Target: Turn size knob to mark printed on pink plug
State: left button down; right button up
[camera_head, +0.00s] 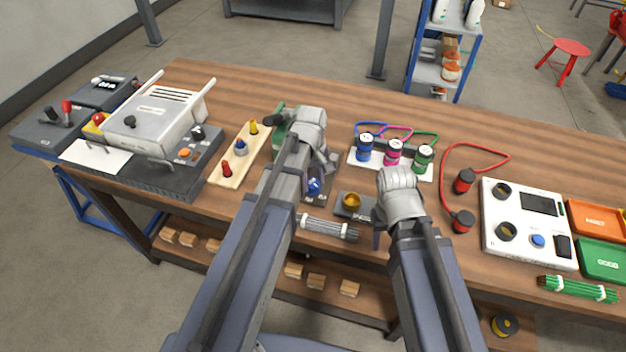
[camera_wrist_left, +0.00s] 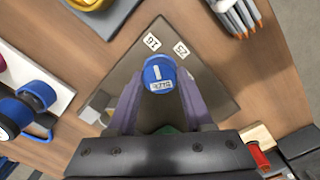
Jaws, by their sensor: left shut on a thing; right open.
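The blue size knob (camera_head: 314,187) stands on a grey plate (camera_wrist_left: 128,75). In the left wrist view, the knob (camera_wrist_left: 160,72) shows a white line and a white label. Its line points up in that view, between printed marks 16 (camera_wrist_left: 151,42) and 25 (camera_wrist_left: 181,48). My left gripper (camera_wrist_left: 160,88) is shut on the knob, one finger at each side. The pink plug (camera_head: 393,152) stands between a blue plug (camera_head: 365,146) and a green plug (camera_head: 423,158) on a white rack; its print is too small to read. My right gripper (camera_head: 382,228) is open, apart from the plugs, fingers mostly hidden.
A brass-coloured cup (camera_head: 352,200) on a grey plate stands between my grippers. A bundle of grey rods (camera_head: 328,227) lies near the front edge. A wooden strip with coloured pegs (camera_head: 240,155) is left; a white panel (camera_head: 527,222) and red-cabled plugs (camera_head: 464,181) are right.

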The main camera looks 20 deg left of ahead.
pick_arm(q)
jog(key=m, duration=0.5)
jog(key=shift+m, duration=0.3)
jog(key=m, duration=0.5)
jog(key=shift+m, duration=0.4)
jog(key=shift+c, duration=1.5)
grip_release()
jog(key=shift+r, duration=0.1)
pick_arm(e)
jog(key=shift+r, duration=0.1)
